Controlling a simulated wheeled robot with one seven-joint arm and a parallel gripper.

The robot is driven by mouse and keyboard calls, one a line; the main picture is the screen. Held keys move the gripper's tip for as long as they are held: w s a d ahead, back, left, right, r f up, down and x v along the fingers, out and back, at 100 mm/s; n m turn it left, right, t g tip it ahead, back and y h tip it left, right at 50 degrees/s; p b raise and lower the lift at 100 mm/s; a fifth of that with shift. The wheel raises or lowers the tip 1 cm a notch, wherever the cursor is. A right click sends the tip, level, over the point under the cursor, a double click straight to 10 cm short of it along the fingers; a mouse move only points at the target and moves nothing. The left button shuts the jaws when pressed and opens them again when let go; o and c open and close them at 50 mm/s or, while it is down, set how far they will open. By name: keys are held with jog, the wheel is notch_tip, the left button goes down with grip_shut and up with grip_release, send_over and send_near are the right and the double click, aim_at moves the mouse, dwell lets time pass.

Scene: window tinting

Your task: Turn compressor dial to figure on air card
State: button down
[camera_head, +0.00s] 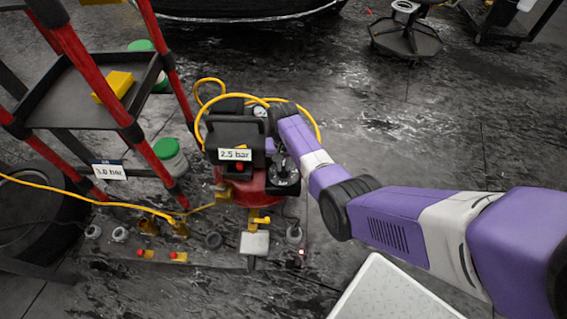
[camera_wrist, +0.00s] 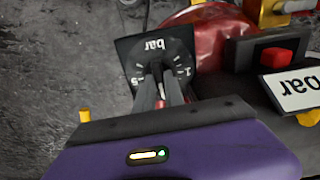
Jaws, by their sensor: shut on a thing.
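The compressor (camera_head: 248,188) is red and black, with a small display plate (camera_head: 235,154) reading "2.5 bar". The plate shows upside down at the right of the wrist view (camera_wrist: 297,88). The air card (camera_head: 109,171), white with a dark top, reads "3.0 bar" and hangs on the red-legged rack. The dial face (camera_wrist: 138,48) is a dark square with white ticks and "bar". My gripper (camera_wrist: 158,72) is shut on the dial knob at the middle of that face. The fingers hide most of the knob, and a bit of red shows between them.
A red button (camera_wrist: 277,58) is beside the display plate. Yellow hose (camera_head: 75,190) loops over the compressor and runs left. The rack (camera_head: 75,95) stands close on the left, with a tyre (camera_head: 40,215) below. Small fittings lie in front.

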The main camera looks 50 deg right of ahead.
aim_at(284, 166)
dwell(0.3)
jog(key=c, duration=1.4)
grip_release()
jog(key=shift+c, duration=0.2)
notch_tip(284, 166, up, 8)
jog(key=p, duration=0.3)
jog(key=shift+f, duration=0.1)
